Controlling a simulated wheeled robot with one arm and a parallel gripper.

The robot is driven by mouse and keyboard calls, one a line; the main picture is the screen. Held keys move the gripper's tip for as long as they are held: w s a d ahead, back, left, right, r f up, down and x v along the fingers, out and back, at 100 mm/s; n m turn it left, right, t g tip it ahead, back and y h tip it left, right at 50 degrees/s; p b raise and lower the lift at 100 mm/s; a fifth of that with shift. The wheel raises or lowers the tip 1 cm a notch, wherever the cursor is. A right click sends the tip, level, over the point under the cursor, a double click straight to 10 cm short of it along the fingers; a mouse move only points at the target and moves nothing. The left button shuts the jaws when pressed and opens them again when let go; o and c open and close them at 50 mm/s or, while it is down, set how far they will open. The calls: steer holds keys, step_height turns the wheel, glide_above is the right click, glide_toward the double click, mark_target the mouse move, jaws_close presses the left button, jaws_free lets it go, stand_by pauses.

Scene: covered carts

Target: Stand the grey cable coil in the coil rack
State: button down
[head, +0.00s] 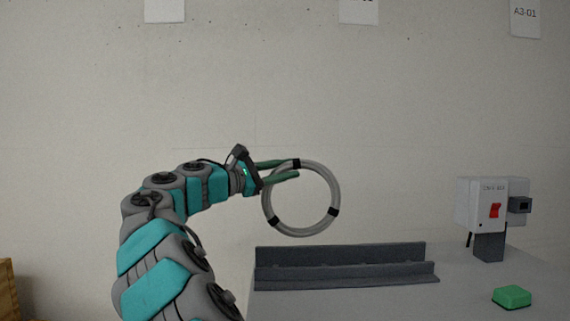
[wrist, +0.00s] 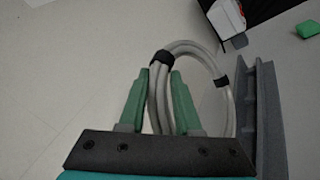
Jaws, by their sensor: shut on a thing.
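The grey cable coil (head: 336,190) is a ring with black bands, held upright in the air. My gripper (head: 292,169) is shut on the left upper part of its ring. In the wrist view the green fingers of my gripper (wrist: 161,85) close on the coil (wrist: 217,62) from both sides. The coil rack (head: 340,254) is a long dark grey channel with a taller back wall, on the table below the coil. In the wrist view the rack (wrist: 268,120) runs along the right of the coil. The coil looks apart from the rack in the head view.
A white box with a red switch (head: 494,210) stands on a dark post at the right of the table (head: 400,305). A green block (head: 512,297) lies in front of it. A wooden thing (head: 6,290) shows at the left edge. A pale wall is behind.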

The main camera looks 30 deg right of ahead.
mark_target(273, 219)
steer(key=shift+f+b, duration=0.95)
steer(key=shift+f, duration=3.35)
steer(key=c, duration=0.5)
jaws_free()
steer(key=shift+a+f+b, duration=0.1)
steer(key=shift+b, duration=0.2)
